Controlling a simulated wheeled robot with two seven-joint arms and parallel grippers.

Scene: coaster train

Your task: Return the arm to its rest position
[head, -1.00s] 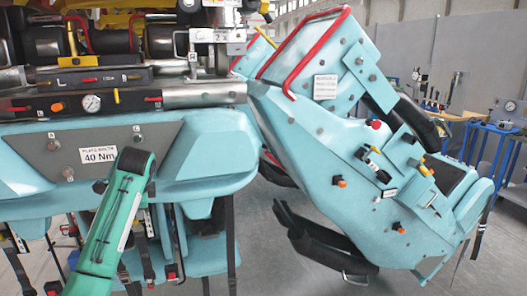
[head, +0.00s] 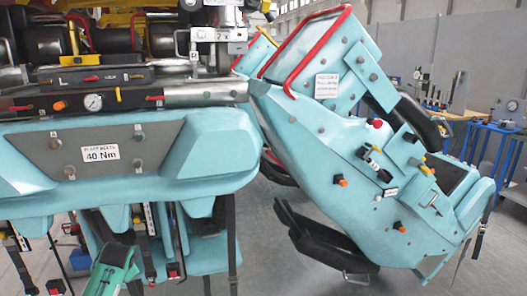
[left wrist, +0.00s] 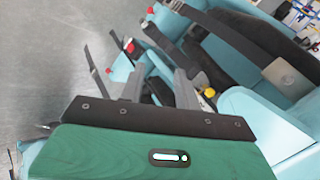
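My left arm shows as a green link (head: 112,270) at the bottom left of the head view, in front of the turquoise coaster car (head: 215,150). The left gripper's fingers are not visible in the head view. In the left wrist view, the left gripper (left wrist: 158,88) has two grey fingers standing apart beyond a dark plate and green body. I see nothing held between them. Turquoise parts and dark straps lie beyond the fingers. My right arm and right gripper are not in view.
The car's front carries a 40 Nm label (head: 100,153) and a pressure gauge (head: 93,102). Straps hang below it. A tilted turquoise seat unit (head: 325,150) with red rails stands at right. A blue workbench (head: 490,130) is behind. Grey floor is open at the bottom middle.

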